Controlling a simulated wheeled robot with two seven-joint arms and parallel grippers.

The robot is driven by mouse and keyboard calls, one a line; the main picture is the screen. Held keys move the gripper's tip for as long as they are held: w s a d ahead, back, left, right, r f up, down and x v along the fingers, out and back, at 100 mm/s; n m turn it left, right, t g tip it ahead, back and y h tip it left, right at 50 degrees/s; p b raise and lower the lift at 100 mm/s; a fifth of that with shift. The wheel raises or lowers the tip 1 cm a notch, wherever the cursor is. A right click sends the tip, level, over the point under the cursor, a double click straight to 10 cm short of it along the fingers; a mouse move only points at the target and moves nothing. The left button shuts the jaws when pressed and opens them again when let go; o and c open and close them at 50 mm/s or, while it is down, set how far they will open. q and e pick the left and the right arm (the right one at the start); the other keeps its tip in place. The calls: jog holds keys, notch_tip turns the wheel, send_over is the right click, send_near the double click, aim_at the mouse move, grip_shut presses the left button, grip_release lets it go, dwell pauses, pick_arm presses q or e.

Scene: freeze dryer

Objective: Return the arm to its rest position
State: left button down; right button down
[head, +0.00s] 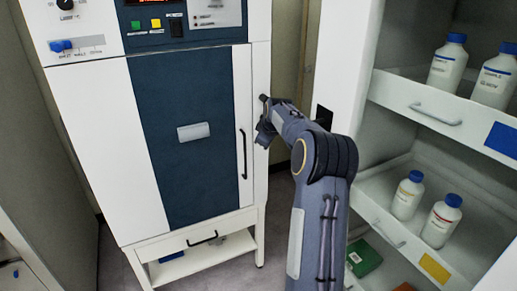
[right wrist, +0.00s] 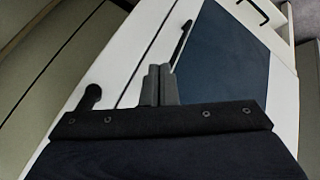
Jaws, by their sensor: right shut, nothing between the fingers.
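My right arm reaches up from the bottom of the head view, and its gripper (head: 265,122) is in front of the right edge of the freeze dryer. In the right wrist view the gripper (right wrist: 159,84) has its two fingers together with nothing between them. The freeze dryer (head: 185,140) has a closed dark blue door with a black vertical handle (head: 243,155). In the right wrist view the blue door (right wrist: 222,62) and black handles show beyond the fingers. I cannot tell if the gripper touches the dryer. My left gripper is not in view.
A white cabinet (head: 343,55) stands open at the right, close to my arm. A green box (head: 363,258) lies low inside. A drawer (head: 195,243) is under the dryer. Grey floor shows between dryer and cabinet.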

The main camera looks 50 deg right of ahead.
jog(key=shift+s+r, duration=0.2)
jog(key=shift+r, duration=0.05)
jog(key=s+a+r+m+y, duration=0.15)
jog(key=s+a, duration=0.25)
jog(key=a, duration=0.4)
jog(key=s+a+r+y, duration=0.1)
jog(key=s+a+r, duration=0.15)
jog(key=a, duration=0.55)
jog(key=s+a+r+m+y, duration=0.15)
jog(key=s+a, duration=0.25)
jog(key=a, duration=0.5)
jog(key=s+a+f+m+y, duration=0.1)
jog(key=s+a+f, duration=0.3)
jog(key=s+a, duration=0.5)
jog(key=s+a+f+y, duration=0.2)
jog(key=s+a+f, duration=0.3)
jog(key=s+a, duration=0.4)
jog(key=shift+s+a+m+g+y, duration=0.3)
jog(key=shift+s+m+g, duration=0.1)
jog(key=shift+s, duration=0.4)
jog(key=shift+d+f, duration=0.1)
